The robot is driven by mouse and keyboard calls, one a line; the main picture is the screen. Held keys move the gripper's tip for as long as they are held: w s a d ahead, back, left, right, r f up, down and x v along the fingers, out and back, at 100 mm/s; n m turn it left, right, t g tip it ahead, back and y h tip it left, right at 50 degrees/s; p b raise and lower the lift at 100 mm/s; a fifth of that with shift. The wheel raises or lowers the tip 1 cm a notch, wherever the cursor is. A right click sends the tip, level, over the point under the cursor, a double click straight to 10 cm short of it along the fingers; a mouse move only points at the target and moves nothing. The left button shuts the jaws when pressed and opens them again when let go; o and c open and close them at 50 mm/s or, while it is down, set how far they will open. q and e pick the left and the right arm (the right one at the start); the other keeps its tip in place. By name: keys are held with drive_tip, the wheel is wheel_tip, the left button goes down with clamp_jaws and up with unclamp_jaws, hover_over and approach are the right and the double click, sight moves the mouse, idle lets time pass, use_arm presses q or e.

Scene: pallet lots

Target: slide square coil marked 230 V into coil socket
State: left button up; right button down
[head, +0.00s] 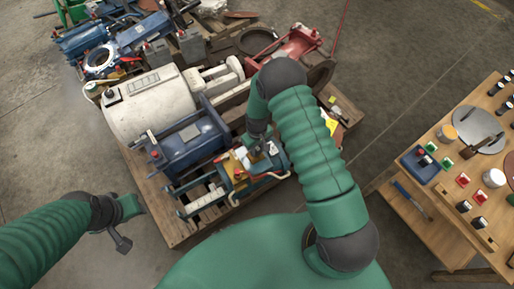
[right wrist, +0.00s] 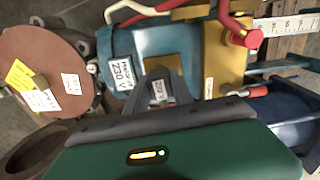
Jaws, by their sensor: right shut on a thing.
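In the right wrist view, the fingers of my right gripper (right wrist: 160,82) are closed on a small piece with a white 230 V label, the square coil (right wrist: 158,92). The coil is over a blue unit (right wrist: 118,42) that carries its own larger 230 V label. A brass-coloured patch shows just beyond the fingertips; the coil socket is not clearly visible, and I cannot tell whether the coil is in it. In the head view, my right gripper (head: 258,147) is down at the blue unit (head: 274,156). My left gripper (head: 121,226) is away from the pallet, over the floor; its jaws are unclear.
A wooden pallet (head: 172,228) bears a cream cylinder (head: 150,104), a blue frame (head: 190,143) and red machinery (head: 296,46). In the right wrist view, a brown disc (right wrist: 50,62) with tags is left and a red knob (right wrist: 252,39) right. A wooden bench (head: 412,160) stands right.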

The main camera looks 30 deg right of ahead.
sight(257, 148)
drive_tip(key=shift+f, duration=0.25)
drive_tip(key=c, duration=1)
unclamp_jaws()
wheel_tip(257, 148, up, 17)
drive_tip(key=p, duration=0.6)
drive_tip(key=shift+f, duration=0.1)
